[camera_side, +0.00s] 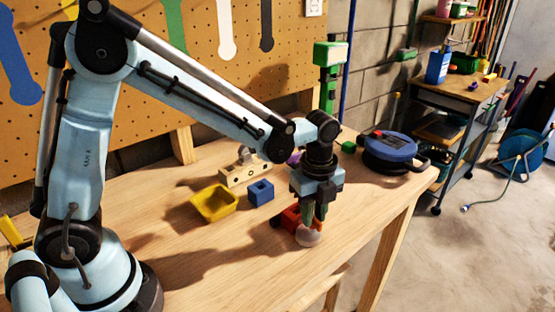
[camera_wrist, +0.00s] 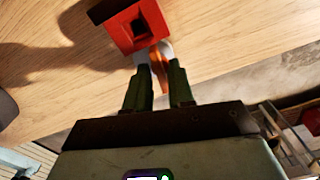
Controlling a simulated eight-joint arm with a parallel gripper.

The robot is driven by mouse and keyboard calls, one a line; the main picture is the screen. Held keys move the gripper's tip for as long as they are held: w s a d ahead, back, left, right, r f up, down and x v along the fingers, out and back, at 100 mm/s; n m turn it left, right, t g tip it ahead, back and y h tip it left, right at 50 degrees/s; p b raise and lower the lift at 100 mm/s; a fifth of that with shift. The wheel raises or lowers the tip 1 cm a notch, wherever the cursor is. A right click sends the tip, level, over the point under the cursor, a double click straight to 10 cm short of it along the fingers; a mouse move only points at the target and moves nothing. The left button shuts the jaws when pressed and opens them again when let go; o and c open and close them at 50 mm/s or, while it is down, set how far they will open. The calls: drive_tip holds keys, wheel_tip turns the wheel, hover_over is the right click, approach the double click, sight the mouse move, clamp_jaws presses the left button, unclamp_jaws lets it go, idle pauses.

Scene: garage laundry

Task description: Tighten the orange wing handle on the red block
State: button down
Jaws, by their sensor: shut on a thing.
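The red block (camera_side: 290,217) sits on the wooden workbench near its front edge, partly hidden behind my gripper. In the wrist view the red block (camera_wrist: 124,28) shows a square dark opening in its face. The orange wing handle (camera_wrist: 160,56) is beside the block, between my green fingertips. My gripper (camera_wrist: 159,68) is shut on the handle, with a finger on each side. In the side view my gripper (camera_side: 314,212) points down at the block, and the handle is mostly hidden. A pale round piece (camera_side: 308,238) shows just below the fingertips.
A blue block (camera_side: 261,192), a yellow tray (camera_side: 214,204) and a pale wooden block with holes (camera_side: 244,169) stand left of my gripper. A blue round tool (camera_side: 389,148) and a green-headed post (camera_side: 328,75) are behind it. The bench's front left is clear.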

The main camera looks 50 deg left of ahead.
idle(0.3)
drive_tip(key=c, duration=1.2)
unclamp_jaws()
drive_tip(key=shift+r, duration=0.1)
wheel_tip(320, 180, up, 12)
drive_tip(key=shift+f, duration=0.1)
